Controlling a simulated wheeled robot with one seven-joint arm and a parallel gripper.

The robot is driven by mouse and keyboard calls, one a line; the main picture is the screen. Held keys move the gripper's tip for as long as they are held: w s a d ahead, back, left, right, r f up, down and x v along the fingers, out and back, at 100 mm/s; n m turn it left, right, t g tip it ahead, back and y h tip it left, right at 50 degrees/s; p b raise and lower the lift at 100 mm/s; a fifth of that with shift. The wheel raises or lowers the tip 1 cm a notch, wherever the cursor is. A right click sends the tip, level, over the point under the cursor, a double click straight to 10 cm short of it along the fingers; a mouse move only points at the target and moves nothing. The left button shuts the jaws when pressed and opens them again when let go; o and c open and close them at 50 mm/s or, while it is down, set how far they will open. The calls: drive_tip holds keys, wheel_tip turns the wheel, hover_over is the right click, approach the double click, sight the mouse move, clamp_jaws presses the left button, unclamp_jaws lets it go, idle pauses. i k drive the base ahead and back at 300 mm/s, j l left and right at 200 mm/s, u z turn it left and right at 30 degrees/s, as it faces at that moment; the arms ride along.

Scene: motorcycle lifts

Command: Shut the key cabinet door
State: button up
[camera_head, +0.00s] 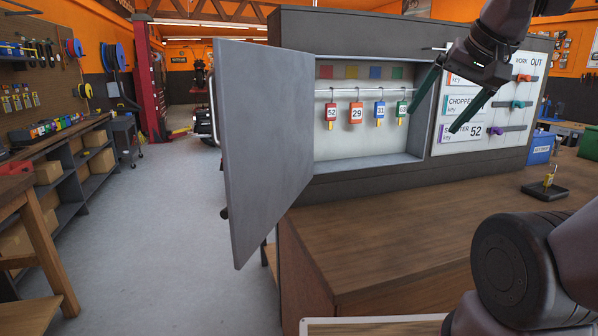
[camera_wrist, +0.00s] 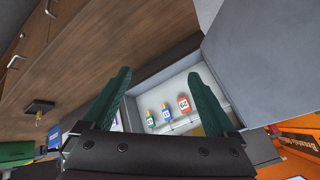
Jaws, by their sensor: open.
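The key cabinet (camera_head: 365,172) stands on a wooden counter, its recess facing me. Its grey door (camera_head: 262,140) is hinged on the left and stands wide open, swung out toward me. Inside, tags numbered 52, 29, 31 and 63 hang from a rail (camera_head: 350,92). My gripper (camera_head: 435,110) is open and empty, its two green fingers in front of the cabinet's right side, near the work board. It is apart from the door. In the wrist view, the fingers (camera_wrist: 160,95) frame the recess with its tags, and the door (camera_wrist: 265,60) shows at upper right.
A work-out board (camera_head: 487,100) with coloured tags is right of the recess. A small black stand with a yellow-tagged key (camera_head: 547,188) sits on the counter (camera_head: 400,235) at right. The counter front is clear; open floor lies left of the door.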

sight(260, 98)
drive_tip(key=k+j+z, duration=0.15)
drive_tip(key=j, duration=0.25)
drive_tip(key=k+j+z, duration=0.1)
drive_tip(key=j, duration=0.3)
drive_tip(key=k+j+z, duration=0.15)
drive_tip(key=j, duration=0.25)
drive_tip(key=k+j+z, duration=0.1)
drive_tip(key=j, duration=0.3)
drive_tip(key=k+j+z, duration=0.15)
drive_tip(key=j, duration=0.2)
drive_tip(key=k+j+z, duration=0.1)
drive_tip(key=j, duration=0.3)
drive_tip(key=k+j+z, duration=0.15)
drive_tip(key=j, duration=0.2)
drive_tip(key=k, duration=0.05)
